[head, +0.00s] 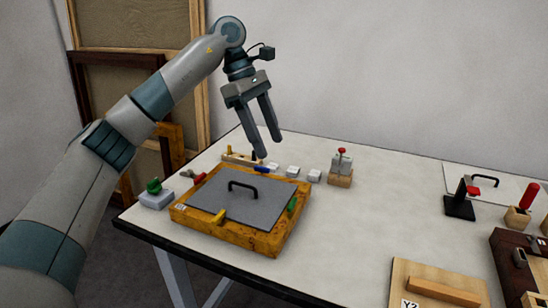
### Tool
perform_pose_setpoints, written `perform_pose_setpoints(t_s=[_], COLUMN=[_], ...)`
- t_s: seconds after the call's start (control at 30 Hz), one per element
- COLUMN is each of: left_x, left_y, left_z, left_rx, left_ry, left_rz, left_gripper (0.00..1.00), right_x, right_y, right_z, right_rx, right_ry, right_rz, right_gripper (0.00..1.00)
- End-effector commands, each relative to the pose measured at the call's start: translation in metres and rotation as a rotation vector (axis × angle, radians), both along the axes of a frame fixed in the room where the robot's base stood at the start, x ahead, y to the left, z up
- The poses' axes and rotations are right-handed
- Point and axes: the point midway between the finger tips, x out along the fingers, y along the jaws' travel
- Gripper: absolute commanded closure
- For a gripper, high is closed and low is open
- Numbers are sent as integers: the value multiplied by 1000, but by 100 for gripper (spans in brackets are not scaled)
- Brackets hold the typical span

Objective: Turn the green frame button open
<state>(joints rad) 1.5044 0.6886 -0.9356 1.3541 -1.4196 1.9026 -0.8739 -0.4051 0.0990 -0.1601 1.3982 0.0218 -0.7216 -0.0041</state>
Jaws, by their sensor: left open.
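The green frame button (292,204) sits on the right rail of an ochre wooden frame (243,237) lying flat on the table. It looks roughly in line with that rail; I cannot tell whether it overlaps the panel edge. A grey panel (240,206) with a black handle (243,185) lies inside the frame. A yellow button (219,216) is on the near rail, a red one (199,178) on the left and a blue one (262,168) at the far side. My left gripper (268,153) is open and empty, fingers pointing down, above the far side of the frame.
A grey block with a green knob (154,192) stands left of the frame. Small white blocks (293,171) and a wooden block with a red-topped clamp (341,170) stand behind it. A black stand (459,205) and a wooden board (437,285) are at right. The middle table is clear.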

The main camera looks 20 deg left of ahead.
Motion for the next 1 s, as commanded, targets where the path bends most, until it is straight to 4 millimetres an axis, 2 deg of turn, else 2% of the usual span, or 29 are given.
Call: perform_pose_setpoints(t_s=[0.2, 0.6, 0.77, 0.87, 1.0], left_x=[0, 0, 0, 0, 0], left_y=[5, 6, 6, 6, 6], left_z=[14, 15, 16, 21, 38], left_rx=[0, 0, 0, 0, 0], left_ry=[0, 0, 0, -1, -1], left_rz=[-1, -1, -1, -1, -1], left_gripper=[42, 42, 42, 42, 42], right_x=[-4, -9, -2, -5, -14], right_y=[2, 1, 4, 3, 1], right_z=[0, -2, -1, 1, 7], right_rx=[2, 1, 4, 2, -1], right_ry=[10, 17, 10, 14, 24], right_rz=[-1, -1, -2, -1, 1], right_gripper=[69, 69, 69, 69, 69])
